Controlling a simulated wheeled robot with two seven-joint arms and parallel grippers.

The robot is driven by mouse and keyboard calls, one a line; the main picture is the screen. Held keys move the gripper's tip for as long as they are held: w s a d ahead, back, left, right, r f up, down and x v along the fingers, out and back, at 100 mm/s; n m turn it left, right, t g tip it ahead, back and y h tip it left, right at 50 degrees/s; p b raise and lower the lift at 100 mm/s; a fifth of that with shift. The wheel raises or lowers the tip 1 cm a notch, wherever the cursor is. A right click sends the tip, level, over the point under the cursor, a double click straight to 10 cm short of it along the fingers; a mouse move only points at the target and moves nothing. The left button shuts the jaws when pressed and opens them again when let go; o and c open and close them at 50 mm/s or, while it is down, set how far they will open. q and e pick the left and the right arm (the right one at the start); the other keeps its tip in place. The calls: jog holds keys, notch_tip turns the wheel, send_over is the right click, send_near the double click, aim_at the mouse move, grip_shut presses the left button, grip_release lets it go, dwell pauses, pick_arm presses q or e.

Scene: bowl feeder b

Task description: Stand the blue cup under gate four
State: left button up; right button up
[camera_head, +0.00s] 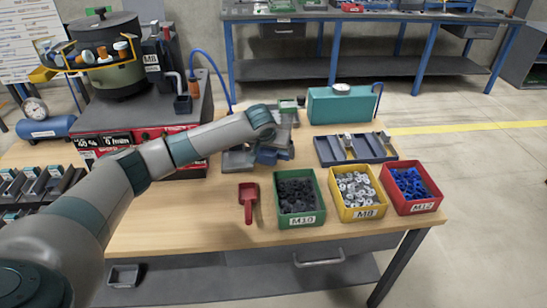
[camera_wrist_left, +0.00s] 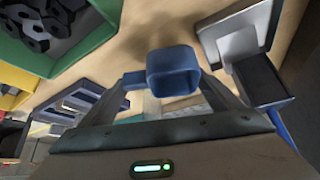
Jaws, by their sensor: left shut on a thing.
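The blue cup (camera_wrist_left: 172,75) is small and square-mouthed, with a handle-like tab on its left. It sits between the fingertips of my left gripper (camera_wrist_left: 178,88) in the left wrist view, and the gripper is shut on it. In the head view my left gripper (camera_head: 273,142) is over the back middle of the bench, partly hidden by my own wrist. A blue patch (camera_head: 267,157) shows just below it. A grey chute-like piece with a dark tray (camera_wrist_left: 262,80) stands right of the cup in the left wrist view. I cannot make out which gate is four.
Green M10 (camera_head: 302,221), yellow M8 (camera_head: 364,214) and red M12 (camera_head: 423,208) bins line the front right. A red scoop (camera_head: 240,205) lies left of them. A dark blue tray (camera_head: 325,152) and a teal box (camera_head: 342,119) stand behind. The bowl feeder (camera_head: 119,75) is at back left.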

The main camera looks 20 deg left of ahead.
aim_at(274, 155)
pick_arm(q)
notch_tip(274, 155, down, 2)
jog(key=shift+f, duration=0.5)
pick_arm(e)
jog(key=shift+s+a+r, duration=0.15)
jog(key=shift+s+a, duration=0.25)
jog(key=shift+a, duration=0.15)
pick_arm(q)
jog(key=shift+f, duration=0.1)
jog(key=o, duration=0.9)
jog(key=shift+c, duration=0.2)
pick_arm(e)
jog(key=shift+w+d, duration=0.1)
jog(key=shift+d, duration=0.05)
jog(key=shift+d, duration=0.1)
